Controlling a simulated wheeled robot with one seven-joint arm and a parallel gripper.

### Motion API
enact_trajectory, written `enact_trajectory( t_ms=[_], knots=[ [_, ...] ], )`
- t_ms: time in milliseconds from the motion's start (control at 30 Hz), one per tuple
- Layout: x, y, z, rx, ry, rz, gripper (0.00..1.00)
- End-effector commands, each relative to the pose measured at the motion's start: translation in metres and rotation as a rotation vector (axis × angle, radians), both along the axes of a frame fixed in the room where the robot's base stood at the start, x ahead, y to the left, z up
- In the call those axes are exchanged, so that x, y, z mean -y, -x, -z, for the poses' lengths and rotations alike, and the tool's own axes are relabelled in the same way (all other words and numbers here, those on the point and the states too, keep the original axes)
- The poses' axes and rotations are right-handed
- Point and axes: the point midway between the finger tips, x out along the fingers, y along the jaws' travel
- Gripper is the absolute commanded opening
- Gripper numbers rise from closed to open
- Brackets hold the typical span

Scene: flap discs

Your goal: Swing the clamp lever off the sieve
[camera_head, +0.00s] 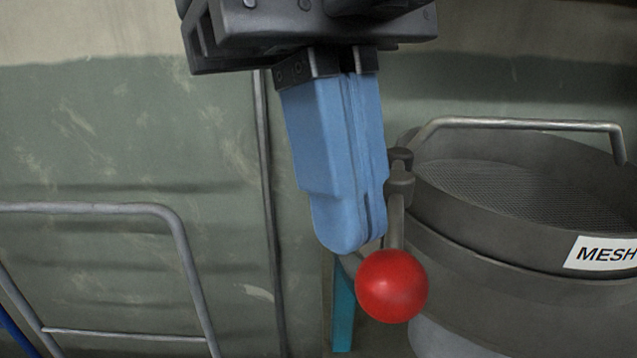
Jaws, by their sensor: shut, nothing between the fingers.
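The sieve (482,245) is a round dark metal drum at the right, with a mesh top and a white label reading "MESH"; the picture edge cuts it off. The clamp lever (396,222) is a short metal arm at the sieve's left side, hanging down to a red ball knob (392,286). My gripper (360,245) has blue fingers pointing down, closed together with nothing between them. It is just left of the lever, its tips above and left of the red knob. I cannot tell whether the fingers touch the lever.
A bent metal handle (520,124) arches over the sieve's top. A grey tubular rail (90,208) stands at the lower left, and a teal post (343,310) is below my gripper. A worn green wall (130,130) lies behind. The space left of my gripper looks open.

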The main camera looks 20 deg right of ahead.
Motion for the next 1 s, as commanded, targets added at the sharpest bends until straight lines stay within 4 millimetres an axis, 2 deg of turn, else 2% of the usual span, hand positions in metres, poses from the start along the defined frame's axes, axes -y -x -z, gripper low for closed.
enact_trajectory(
  t_ms=[400, 1000],
  knots=[
    [0.01, 0.013, 0.002, -0.002, 0.0, 0.002, 0.0],
    [0.012, 0.015, 0.001, -0.004, 0.0, 0.002, 0.0]
  ],
)
